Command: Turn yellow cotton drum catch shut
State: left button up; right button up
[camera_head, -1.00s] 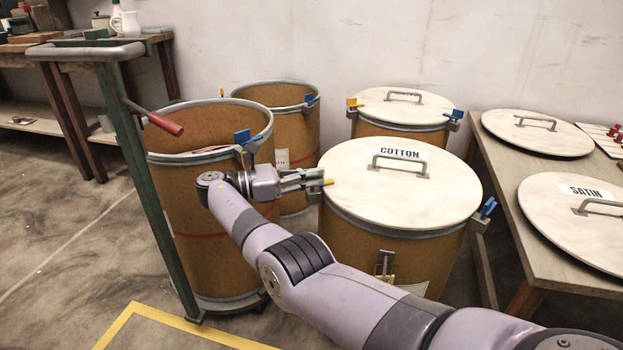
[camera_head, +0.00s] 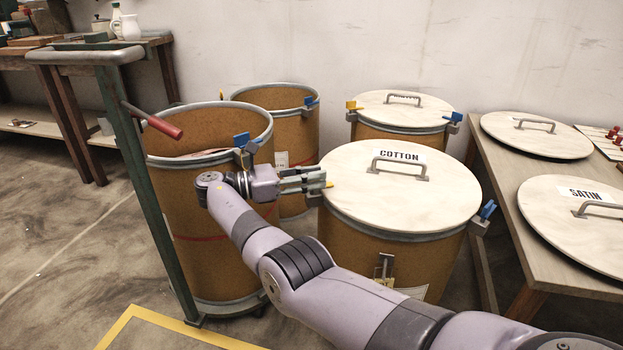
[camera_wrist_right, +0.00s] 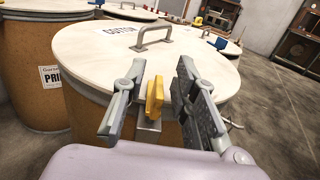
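The cotton drum (camera_head: 345,240) stands in the middle with its round lid (camera_head: 400,198) lying on top, labelled COTTON. Its yellow catch (camera_wrist_right: 155,97) is on the rim nearest my right gripper; in the head view only a small yellow bit (camera_head: 328,184) shows past the fingertips. A blue catch (camera_head: 488,209) is on the drum's right side. My right gripper (camera_head: 305,180) is at the drum's left rim. In the right wrist view its fingers (camera_wrist_right: 158,95) are apart, one on each side of the yellow catch, with gaps showing. My left gripper is not in view.
An open drum (camera_head: 205,220) stands left, close to my right wrist. A green post with a rail (camera_head: 130,150) stands before it. Two more drums (camera_head: 300,125) (camera_head: 400,125) are behind. A table (camera_head: 500,240) with lids, one marked SATIN (camera_head: 575,210), is at right.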

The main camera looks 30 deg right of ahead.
notch_tip(320, 180, up, 9)
jog(key=shift+r, duration=0.1)
jog(key=shift+s, duration=0.1)
dwell(0.6)
